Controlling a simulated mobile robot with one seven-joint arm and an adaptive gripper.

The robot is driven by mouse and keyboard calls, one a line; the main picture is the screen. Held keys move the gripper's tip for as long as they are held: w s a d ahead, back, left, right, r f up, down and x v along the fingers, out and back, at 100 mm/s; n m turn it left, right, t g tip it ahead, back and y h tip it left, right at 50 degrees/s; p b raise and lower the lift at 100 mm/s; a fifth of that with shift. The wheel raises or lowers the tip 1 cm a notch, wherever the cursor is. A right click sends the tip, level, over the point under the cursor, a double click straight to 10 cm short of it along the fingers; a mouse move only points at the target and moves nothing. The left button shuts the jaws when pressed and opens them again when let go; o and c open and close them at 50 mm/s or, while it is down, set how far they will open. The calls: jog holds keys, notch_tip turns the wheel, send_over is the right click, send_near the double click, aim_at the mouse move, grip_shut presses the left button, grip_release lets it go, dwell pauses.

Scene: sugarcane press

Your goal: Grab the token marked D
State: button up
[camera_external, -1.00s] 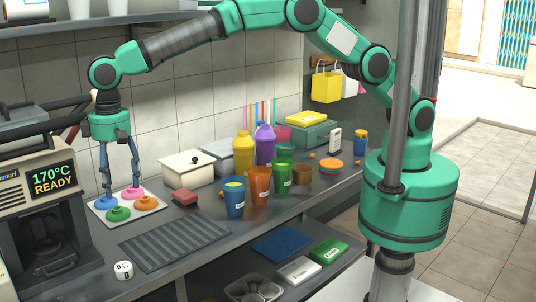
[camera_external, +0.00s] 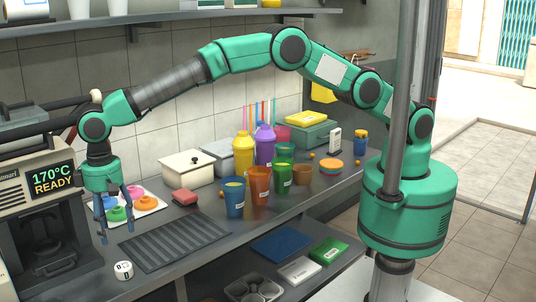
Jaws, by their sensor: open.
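Several knobbed tokens stand on a white board (camera_external: 157,197) at the counter's left: blue (camera_external: 109,202), green (camera_external: 117,213), orange (camera_external: 147,203) and pink (camera_external: 136,192). I can read no letter on them. A small white rounded block (camera_external: 123,270) with dark marks on its faces lies nearer the front edge; I cannot tell for sure whether a mark is a D. My gripper (camera_external: 117,236) points down, open and empty, in front of the board and above the white block. Its fingers partly cover the board and the blue token.
A coffee machine (camera_external: 50,225) stands close on the left. Cups and shakers (camera_external: 258,185) crowd the counter further right. A white box (camera_external: 187,169) stands at the wall.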

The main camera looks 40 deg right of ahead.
jog(key=b, duration=0.2)
send_over(123, 265)
jog(key=f, duration=0.8)
jog(key=shift+a+f, duration=0.2)
jog(key=shift+f, duration=0.05)
jog(key=shift+d+f+b, duration=0.15)
jog(key=shift+f+b, duration=0.45)
jog(key=shift+f, duration=1.95)
jog(key=c, duration=1.2)
